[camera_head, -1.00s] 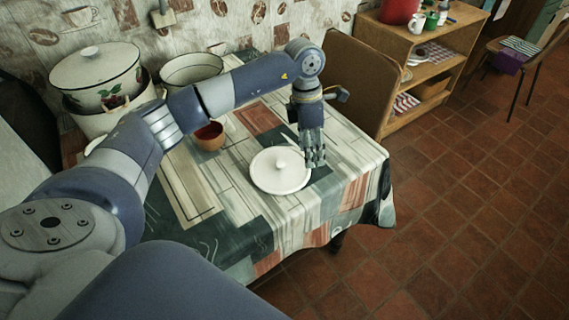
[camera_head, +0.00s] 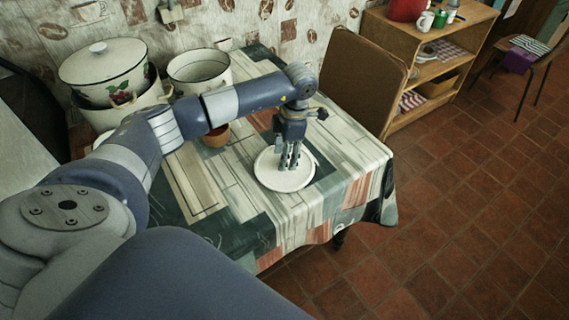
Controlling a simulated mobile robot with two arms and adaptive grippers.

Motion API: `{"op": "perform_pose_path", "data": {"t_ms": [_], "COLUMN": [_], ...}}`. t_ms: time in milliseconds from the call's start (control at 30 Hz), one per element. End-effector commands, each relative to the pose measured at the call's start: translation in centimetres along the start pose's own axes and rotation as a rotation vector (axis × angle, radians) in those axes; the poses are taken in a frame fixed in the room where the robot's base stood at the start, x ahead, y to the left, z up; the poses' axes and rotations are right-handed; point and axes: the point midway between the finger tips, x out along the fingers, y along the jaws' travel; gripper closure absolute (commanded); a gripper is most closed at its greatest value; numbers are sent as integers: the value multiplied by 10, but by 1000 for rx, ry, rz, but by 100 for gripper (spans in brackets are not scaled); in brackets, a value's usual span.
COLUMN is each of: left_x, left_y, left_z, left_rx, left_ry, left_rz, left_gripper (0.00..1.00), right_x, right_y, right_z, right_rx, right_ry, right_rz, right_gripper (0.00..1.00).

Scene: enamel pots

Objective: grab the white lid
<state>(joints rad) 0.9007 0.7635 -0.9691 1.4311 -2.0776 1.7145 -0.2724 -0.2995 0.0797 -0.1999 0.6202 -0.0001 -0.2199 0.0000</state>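The white lid (camera_head: 277,182) lies flat on the cloth-covered table near its front right part. My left gripper (camera_head: 289,163) points down over the middle of the lid, with its fingers at the knob. The fingers hide the knob, so I cannot tell whether they grip it or only stand around it. The lid appears to rest on the table. My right gripper is not in view.
A reddish bowl (camera_head: 216,138) stands partly behind my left arm. A white pot with its lid (camera_head: 105,70) and an open pot (camera_head: 199,72) stand at the back left. A chair (camera_head: 362,78) is beside the table's right edge.

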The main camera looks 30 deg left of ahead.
Motion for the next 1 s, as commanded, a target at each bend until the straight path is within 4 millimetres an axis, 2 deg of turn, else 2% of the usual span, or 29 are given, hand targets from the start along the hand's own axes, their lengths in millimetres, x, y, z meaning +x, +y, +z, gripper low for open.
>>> {"op": "perform_pose_path", "data": {"t_ms": [133, 367, 400, 600, 1000], "left_x": [15, 18, 18, 17, 14], "left_y": [0, 1, 1, 1, 1], "left_z": [0, 0, 0, 0, 0], "left_rx": [-1, 0, 0, 0, -1], "left_ry": [1, -1, -1, -1, -2], "left_rz": [0, 1, 1, 1, 1], "left_gripper": [54, 54, 57, 100, 100], "right_x": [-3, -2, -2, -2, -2], "right_y": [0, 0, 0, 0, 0], "right_z": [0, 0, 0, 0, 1], "right_rx": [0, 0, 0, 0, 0], "right_ry": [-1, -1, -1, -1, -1], "right_rz": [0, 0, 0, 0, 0], "right_gripper": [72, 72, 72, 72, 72]}}
